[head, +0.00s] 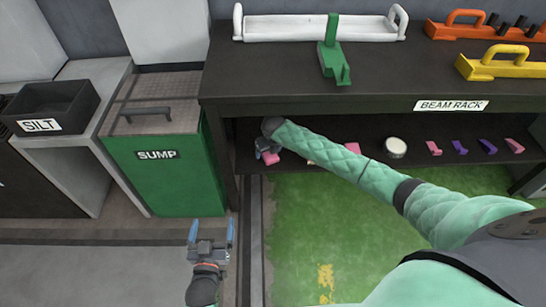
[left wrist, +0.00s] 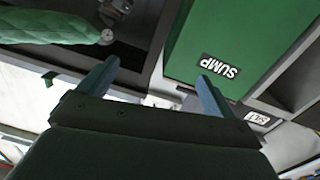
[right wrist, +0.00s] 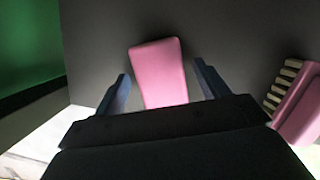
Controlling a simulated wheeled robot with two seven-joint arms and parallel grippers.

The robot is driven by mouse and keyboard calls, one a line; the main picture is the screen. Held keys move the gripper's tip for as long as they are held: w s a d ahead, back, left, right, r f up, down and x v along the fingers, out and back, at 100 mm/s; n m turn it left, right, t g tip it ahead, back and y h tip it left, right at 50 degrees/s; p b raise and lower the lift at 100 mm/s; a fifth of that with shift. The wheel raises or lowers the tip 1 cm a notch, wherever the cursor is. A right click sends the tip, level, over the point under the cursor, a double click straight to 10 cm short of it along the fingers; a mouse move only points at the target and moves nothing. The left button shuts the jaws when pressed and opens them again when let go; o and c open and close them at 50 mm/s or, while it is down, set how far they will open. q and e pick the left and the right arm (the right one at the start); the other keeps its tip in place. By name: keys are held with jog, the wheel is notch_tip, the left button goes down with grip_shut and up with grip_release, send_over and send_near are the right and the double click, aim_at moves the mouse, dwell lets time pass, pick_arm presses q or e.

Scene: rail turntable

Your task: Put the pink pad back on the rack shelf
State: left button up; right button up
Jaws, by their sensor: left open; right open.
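The pink pad (right wrist: 160,75) lies on the dark lower shelf (head: 410,172) of the beam rack, near its left end. In the head view the pad (head: 270,158) shows only partly beneath my right gripper (head: 264,150). In the right wrist view my right gripper (right wrist: 160,85) is open, with one finger on each side of the pad's near part and visible gaps between. I cannot tell whether the pad touches the shelf all over. My left gripper (head: 211,232) is open and empty, low in front of the green sump bin.
A pink brush (right wrist: 300,105) with pale bristles lies right of the pad. A white round item (head: 396,147) and several pink and purple pieces (head: 460,146) sit further right. The rack top (head: 300,82) overhangs the shelf. The sump bin (head: 165,170) stands left.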

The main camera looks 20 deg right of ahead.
jog(key=shift+r, duration=0.3)
jog(key=v, duration=0.2)
jog(key=shift+r+p, duration=0.3)
pick_arm(q)
jog(key=s+f+g, duration=0.3)
jog(key=s+f, duration=0.1)
jog(key=f, duration=0.5)
jog(key=s+f+g+y+p, duration=0.1)
jog(key=s+f+g, duration=0.2)
jog(key=f, duration=0.6)
jog(key=shift+s+a+g, duration=0.4)
jog(key=shift+s+a, duration=0.05)
jog(key=shift+s, duration=0.5)
pick_arm(e)
jog(key=s+d, duration=0.1)
jog(key=s, duration=1.1)
jog(key=shift+f, duration=0.15)
jog(key=shift+d, duration=0.1)
